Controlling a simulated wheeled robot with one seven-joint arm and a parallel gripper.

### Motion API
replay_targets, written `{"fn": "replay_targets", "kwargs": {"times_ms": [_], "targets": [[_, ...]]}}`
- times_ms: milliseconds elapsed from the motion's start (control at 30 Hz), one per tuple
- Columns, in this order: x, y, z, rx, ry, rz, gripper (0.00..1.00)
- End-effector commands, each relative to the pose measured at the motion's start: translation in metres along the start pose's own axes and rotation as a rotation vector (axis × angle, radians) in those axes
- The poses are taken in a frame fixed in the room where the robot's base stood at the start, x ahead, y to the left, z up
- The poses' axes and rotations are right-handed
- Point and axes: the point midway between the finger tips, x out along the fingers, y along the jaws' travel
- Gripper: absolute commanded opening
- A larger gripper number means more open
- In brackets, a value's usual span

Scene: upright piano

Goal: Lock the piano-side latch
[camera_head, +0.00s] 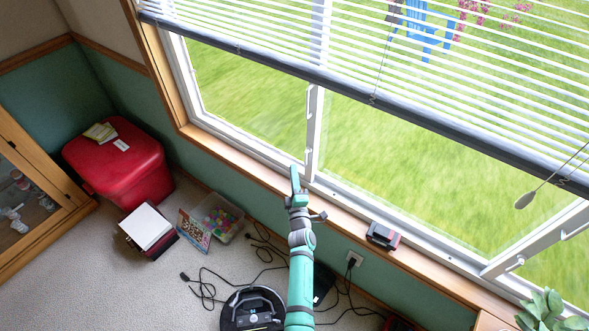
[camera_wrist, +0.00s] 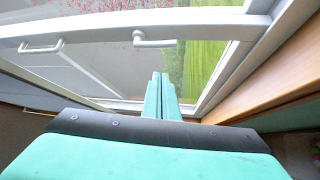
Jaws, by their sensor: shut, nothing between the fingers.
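A white window latch (camera_wrist: 155,43) with a short lever is on the white frame bar above my gripper in the wrist view. A second white handle (camera_wrist: 40,47) is on the frame at the left. In the head view a small white latch (camera_head: 309,156) is on the upright post between the panes, close to my gripper (camera_head: 293,168). Another white latch (camera_head: 516,263) is at the lower right of the window. I cannot tell which one is piano-side. My gripper's teal fingers (camera_wrist: 160,78) are together and empty, below the frame bar, apart from the latch.
The wooden sill (camera_head: 250,170) runs under the window, with a small dark box (camera_head: 383,235) on it. Blinds (camera_head: 370,100) cover the upper panes. A plant (camera_head: 548,312) stands at the lower right. A robot vacuum (camera_head: 252,308) and cables lie on the floor.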

Motion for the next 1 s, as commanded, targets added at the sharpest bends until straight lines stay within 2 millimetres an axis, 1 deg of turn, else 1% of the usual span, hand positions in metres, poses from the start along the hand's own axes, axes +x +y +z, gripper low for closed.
{"fn": "replay_targets", "kwargs": {"times_ms": [233,400,500,700,933,1000], "targets": [[-0.036,0.004,-0.009,0.002,0.010,-0.003,0.00],[-0.062,0.009,-0.011,0.001,0.012,-0.003,0.00],[-0.073,0.011,-0.011,0.002,0.012,-0.002,0.00],[-0.084,0.014,-0.010,0.001,0.012,-0.002,0.00],[-0.086,0.014,-0.008,0.003,0.008,-0.001,0.00],[-0.091,0.013,-0.007,0.014,0.004,-0.004,0.00]]}}
